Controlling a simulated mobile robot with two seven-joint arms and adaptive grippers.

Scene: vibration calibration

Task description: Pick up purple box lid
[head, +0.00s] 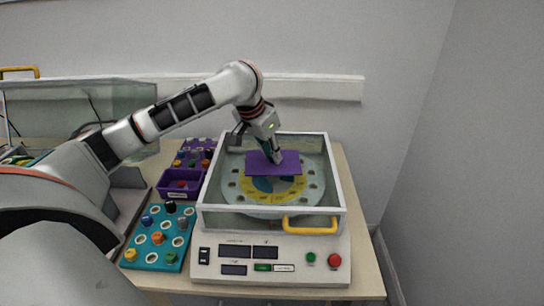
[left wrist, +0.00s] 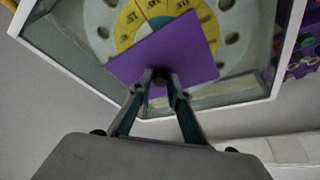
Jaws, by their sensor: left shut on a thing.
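The purple box lid (head: 286,163) is a flat purple plate above the round dial inside the glass-walled machine. In the left wrist view the lid (left wrist: 185,55) covers part of the yellow dial. My left gripper (head: 276,157) reaches down from above, its fingers closed at the lid. In the left wrist view the fingertips of my left gripper (left wrist: 158,76) meet at the lid's near edge and grip it. I cannot tell the exact height of the lid over the dial. My right gripper is in neither view.
The machine's clear walls with a white rim (head: 335,180) surround the lid. A yellow handle (head: 309,224) is at its front. An open purple box (head: 180,186) stands to its left, near a teal rack (head: 147,258) with several coloured caps. A grey wall is close behind.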

